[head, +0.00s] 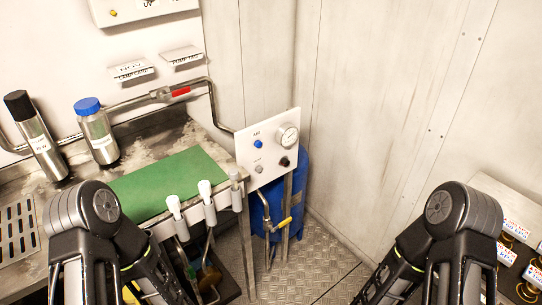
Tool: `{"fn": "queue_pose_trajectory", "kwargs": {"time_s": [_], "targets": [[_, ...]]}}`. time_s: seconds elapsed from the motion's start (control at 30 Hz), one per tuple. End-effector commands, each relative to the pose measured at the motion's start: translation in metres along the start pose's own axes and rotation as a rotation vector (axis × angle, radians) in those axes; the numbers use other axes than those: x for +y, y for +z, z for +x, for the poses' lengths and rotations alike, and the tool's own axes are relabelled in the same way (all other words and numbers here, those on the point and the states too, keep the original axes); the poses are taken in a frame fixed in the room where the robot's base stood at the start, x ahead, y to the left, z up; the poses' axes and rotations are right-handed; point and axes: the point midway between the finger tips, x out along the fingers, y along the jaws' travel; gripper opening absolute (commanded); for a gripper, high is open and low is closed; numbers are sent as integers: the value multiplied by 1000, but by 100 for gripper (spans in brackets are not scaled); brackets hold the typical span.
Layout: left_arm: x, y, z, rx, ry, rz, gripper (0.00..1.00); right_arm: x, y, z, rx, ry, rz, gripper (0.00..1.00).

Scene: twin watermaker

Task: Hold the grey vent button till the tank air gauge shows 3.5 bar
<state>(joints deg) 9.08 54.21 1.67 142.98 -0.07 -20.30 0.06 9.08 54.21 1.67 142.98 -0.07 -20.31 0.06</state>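The grey vent button (258,169) is on the lower left of a white panel (247,155) at the end of the bench, near the room's corner. A blue button (258,144) is above it. The round air gauge (288,136) is at the panel's upper right; its reading is too small to tell. The blue tank (291,190) stands behind and below the panel. Nothing touches the grey button. My two arms show at the lower left and lower right, both well apart from the panel. Both grippers are outside the picture.
A black knob (284,161) is below the gauge. A green mat (165,182) and two steel bottles, one blue-capped (88,106) and one black-capped (18,104), are on the bench. White-handled taps (205,188) line its front edge. A labelled box (518,215) is at right. The metal floor (315,260) before the tank is clear.

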Motion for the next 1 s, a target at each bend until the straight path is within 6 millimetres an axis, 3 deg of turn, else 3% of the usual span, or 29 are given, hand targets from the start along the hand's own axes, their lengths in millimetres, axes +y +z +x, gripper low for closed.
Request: {"fn": "queue_pose_trajectory", "kwargs": {"time_s": [0.53, 1.0], "targets": [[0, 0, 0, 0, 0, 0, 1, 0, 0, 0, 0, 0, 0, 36], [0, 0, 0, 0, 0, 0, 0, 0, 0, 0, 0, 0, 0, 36]]}}
